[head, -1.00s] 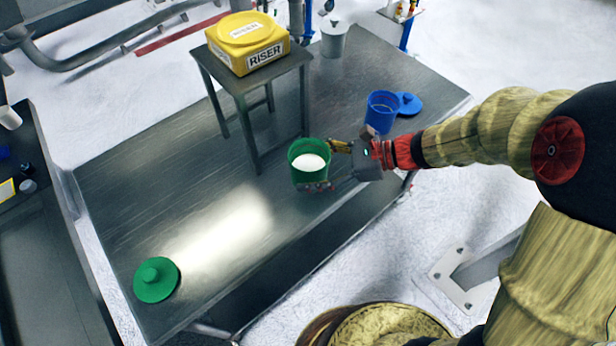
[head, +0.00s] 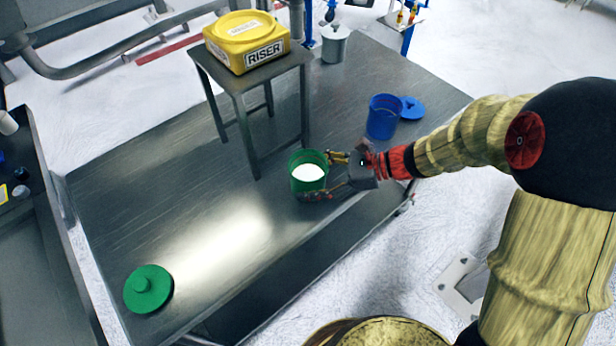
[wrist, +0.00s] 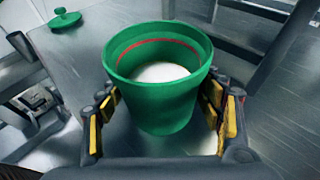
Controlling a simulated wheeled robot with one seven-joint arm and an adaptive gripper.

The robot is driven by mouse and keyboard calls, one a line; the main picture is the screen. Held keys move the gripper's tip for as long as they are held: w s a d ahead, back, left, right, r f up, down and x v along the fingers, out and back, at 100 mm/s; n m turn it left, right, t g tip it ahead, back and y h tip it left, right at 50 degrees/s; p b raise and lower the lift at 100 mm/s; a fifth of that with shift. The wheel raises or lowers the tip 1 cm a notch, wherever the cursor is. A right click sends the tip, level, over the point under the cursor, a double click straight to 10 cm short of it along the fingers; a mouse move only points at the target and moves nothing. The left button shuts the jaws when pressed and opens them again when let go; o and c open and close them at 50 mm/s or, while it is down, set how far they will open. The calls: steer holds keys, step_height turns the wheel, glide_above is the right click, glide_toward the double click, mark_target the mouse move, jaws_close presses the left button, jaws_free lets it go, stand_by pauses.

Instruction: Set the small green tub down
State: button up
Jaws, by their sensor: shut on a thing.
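The small green tub (head: 308,185) is upright and open, with white powder (head: 308,173) inside. It is over the middle of the metal table (head: 110,215), near its front edge; I cannot tell whether its base touches the top. My gripper (head: 322,178) is shut on the tub, coming from the right with a finger on each side. In the wrist view the tub (wrist: 165,105) stands between the yellow-padded fingers, and a red line runs around its inner wall. The green lid (head: 149,289) lies apart at the table's near left corner.
A small stand (head: 243,103) bearing a yellow RISER box (head: 247,42) is behind the tub, one leg close by. A blue tub (head: 384,117) and its blue lid (head: 412,107) are at the right. Bare tabletop lies left.

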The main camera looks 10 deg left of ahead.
steer(key=o, duration=1.5)
steer(key=shift+f, duration=0.1)
steer(key=shift+r, duration=0.2)
steer(key=p+v, duration=0.4)
steer(key=v, duration=0.6)
steer(key=shift+d+r, duration=0.1)
steer(key=shift+d, duration=0.1)
steer(key=shift+p+v, duration=0.45)
steer(key=shift+v, duration=0.35)
steer(key=shift+s, duration=0.15)
